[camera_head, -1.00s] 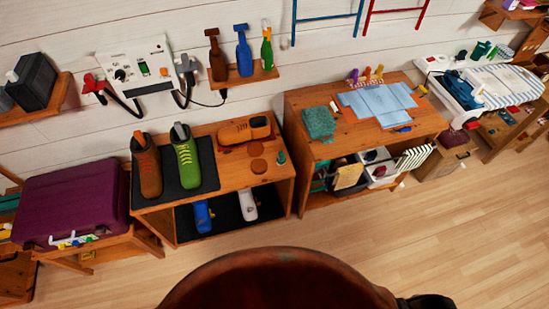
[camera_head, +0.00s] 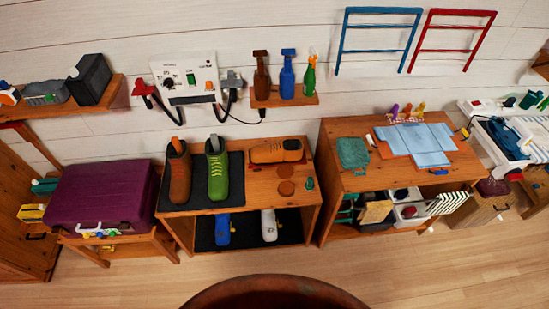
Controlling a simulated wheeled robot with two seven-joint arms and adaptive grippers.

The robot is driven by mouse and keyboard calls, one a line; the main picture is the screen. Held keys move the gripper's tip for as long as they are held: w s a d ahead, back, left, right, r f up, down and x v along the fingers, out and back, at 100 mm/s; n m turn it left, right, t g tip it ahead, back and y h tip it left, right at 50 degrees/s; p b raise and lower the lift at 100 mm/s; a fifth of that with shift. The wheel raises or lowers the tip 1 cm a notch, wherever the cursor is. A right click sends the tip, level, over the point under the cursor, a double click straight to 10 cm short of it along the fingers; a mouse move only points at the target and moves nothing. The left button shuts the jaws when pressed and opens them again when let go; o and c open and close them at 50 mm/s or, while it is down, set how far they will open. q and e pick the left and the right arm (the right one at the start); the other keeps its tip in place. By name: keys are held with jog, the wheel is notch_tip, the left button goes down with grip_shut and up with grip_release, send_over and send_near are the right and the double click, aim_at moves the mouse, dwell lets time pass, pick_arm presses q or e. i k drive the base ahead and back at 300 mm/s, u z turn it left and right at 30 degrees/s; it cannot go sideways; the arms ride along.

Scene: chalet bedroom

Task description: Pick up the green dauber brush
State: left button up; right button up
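A small green object (camera_head: 309,183) stands at the right end of the shoe table (camera_head: 250,195), beside two round brown discs (camera_head: 286,188). It may be the green dauber brush, but it is too small to make out a handle or bristles. Neither of my grippers shows in the head view.
A purple case (camera_head: 100,195) sits on a low stand at left. A wooden desk (camera_head: 350,182) with blue sheets (camera_head: 418,140) stands at right. A wall shelf (camera_head: 285,102) holds three bottles. Wooden floor (camera_head: 420,270) is open in front.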

aim_at(310, 184)
jog(key=u, duration=1.85)
jog(key=i, duration=0.8)
jog(key=z, duration=2.15)
